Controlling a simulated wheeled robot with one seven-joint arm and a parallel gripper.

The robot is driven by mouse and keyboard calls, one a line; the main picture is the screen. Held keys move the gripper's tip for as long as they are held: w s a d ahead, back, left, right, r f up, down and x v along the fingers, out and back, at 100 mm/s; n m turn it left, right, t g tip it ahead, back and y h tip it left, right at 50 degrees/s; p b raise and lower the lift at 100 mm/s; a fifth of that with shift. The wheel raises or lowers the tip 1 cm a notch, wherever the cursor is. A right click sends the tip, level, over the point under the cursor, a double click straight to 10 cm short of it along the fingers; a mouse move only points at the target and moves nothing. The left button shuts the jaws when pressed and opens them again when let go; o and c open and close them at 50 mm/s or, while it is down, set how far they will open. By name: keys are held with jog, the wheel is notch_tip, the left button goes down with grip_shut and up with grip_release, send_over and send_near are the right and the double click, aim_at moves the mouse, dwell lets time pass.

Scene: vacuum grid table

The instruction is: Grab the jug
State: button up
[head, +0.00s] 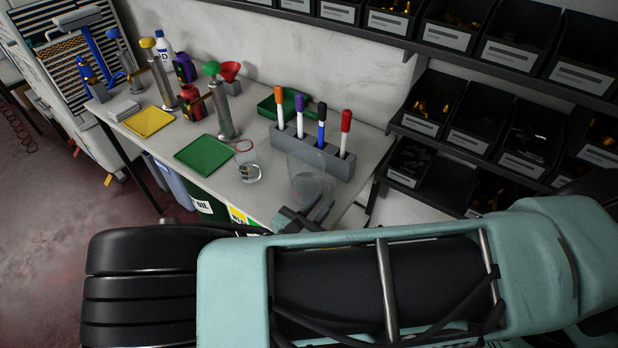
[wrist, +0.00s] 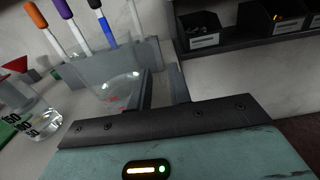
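A clear, see-through jug (head: 306,186) stands upright on the table near its front right end, in front of the grey marker holder. In the wrist view the jug (wrist: 112,92) is just left of my fingers, and its outline is faint. My gripper (head: 316,211) is close to the jug, at its near side in the head view. In the wrist view my gripper (wrist: 163,88) shows two dark fingers apart, with a gap between them. I cannot tell whether a finger touches the jug, and I see no handle clearly.
A glass beaker (head: 249,172) with markings stands left of the jug. The grey holder (head: 330,160) with several markers is close behind. Black bins (head: 470,130) on wall shelves are at right.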

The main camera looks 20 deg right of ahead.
aim_at(330, 192)
jog(key=p+x, duration=0.1)
jog(key=x, duration=0.1)
jog(key=p+x, duration=0.1)
jog(key=x, duration=0.1)
jog(key=shift+w+d+r, duration=0.15)
jog(key=shift+d+r, duration=0.05)
jog(key=shift+r, duration=0.05)
jog(key=shift+w+d+f, duration=0.1)
jog(key=shift+w+d, duration=0.2)
jog(key=shift+d, duration=0.05)
grip_shut()
